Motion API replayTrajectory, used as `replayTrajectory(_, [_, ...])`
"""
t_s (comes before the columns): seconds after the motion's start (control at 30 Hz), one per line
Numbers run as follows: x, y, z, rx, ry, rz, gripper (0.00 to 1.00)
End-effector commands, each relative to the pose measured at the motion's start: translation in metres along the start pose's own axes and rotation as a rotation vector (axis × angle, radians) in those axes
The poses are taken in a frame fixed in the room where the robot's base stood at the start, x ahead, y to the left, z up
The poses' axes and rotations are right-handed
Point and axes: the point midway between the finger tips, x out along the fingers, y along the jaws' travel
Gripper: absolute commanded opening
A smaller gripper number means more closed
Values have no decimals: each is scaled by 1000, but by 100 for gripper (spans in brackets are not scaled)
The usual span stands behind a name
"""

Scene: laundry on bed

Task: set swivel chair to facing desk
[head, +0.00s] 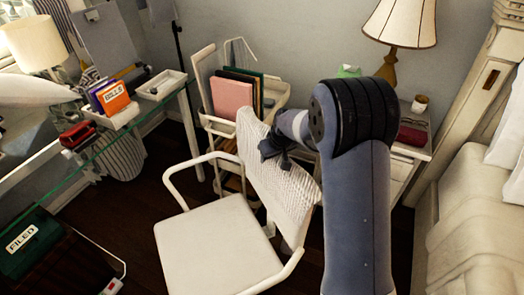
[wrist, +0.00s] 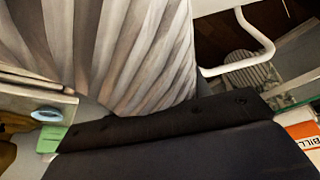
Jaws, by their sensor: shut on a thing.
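The swivel chair (head: 215,250) is off-white, with tubular armrests and a backrest (head: 283,185) that carries a pale knitted texture. The backrest is at its right side, and the seat opens toward the lower left. My gripper (head: 270,150) is shut on the top of the backrest; its fingertips are partly hidden. In the wrist view, pale ribbed material (wrist: 110,50) fills the upper left, close to the camera, and a white armrest (wrist: 245,50) curves at the upper right. The glass-topped desk (head: 150,112) runs along the left, apart from the chair.
A trolley (head: 205,85) with folders stands just behind the chair. A nightstand with a lamp (head: 402,25) is at the back right, and the bed (head: 475,215) is at the right. Dark floor (head: 135,205) is clear between desk and chair. A bin (head: 120,155) stands under the desk.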

Motion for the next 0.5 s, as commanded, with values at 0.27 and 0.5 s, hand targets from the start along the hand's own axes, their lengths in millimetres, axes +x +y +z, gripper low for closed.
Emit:
replayTrajectory(0.27, [-21,-6,55,206,0,88,4])
replayTrajectory(0.5, [-36,-19,96,373,1,159,4])
